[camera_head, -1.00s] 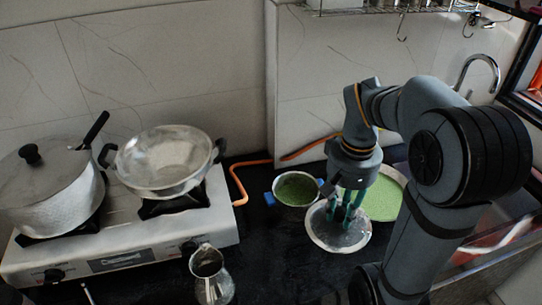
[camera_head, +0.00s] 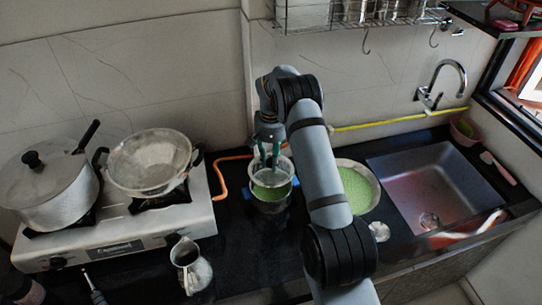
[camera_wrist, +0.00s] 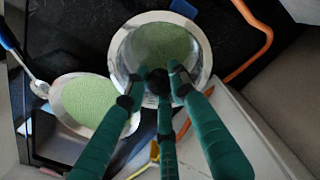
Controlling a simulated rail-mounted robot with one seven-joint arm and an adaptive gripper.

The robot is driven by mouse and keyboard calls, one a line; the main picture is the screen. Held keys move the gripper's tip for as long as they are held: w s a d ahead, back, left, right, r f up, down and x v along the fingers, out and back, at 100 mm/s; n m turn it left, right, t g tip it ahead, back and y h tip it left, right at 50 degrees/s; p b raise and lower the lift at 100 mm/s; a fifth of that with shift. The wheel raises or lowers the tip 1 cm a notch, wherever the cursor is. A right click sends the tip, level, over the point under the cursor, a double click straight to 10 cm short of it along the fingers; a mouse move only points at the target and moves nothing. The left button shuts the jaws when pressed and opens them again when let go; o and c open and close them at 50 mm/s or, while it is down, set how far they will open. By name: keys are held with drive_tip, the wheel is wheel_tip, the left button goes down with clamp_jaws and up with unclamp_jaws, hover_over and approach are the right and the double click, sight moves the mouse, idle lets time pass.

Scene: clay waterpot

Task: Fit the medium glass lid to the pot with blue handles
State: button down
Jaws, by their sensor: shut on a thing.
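The pot with blue handles (camera_head: 268,203) stands on the dark counter to the right of the stove, with green contents inside. My gripper (camera_head: 267,163) is above it, fingers pointing down. The fingers are shut on the dark knob of a glass lid (camera_head: 284,165), which I hold over the pot's back part. In the wrist view, the fingertips (camera_wrist: 161,82) close around the knob. The lid's pale rim (camera_wrist: 203,58) shows there, and green shows through the glass. I cannot tell whether the lid touches the pot's rim; the fingers hide part of it.
A wide pan with green contents (camera_head: 372,203) stands right of the pot, with a small clear round item (camera_head: 379,231) in front. A metal jug (camera_head: 188,262) stands front left. The stove (camera_head: 125,235) carries a lidded pot and a glass-covered pan. The sink (camera_head: 435,185) is right.

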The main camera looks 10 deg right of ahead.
sight(271, 171)
drive_tip(key=shift+f+b, duration=1.75)
drive_tip(key=shift+f, duration=0.95)
drive_tip(key=shift+f+b, duration=0.7)
drive_tip(key=shift+f, duration=0.1)
drive_tip(key=shift+f+b, duration=0.2)
drive_tip(key=shift+b, duration=0.3)
drive_tip(key=c, duration=1.4)
unclamp_jaws()
drive_tip(key=shift+o, duration=0.2)
wheel_tip(271, 171, up, 12)
drive_tip(key=shift+r, duration=0.1)
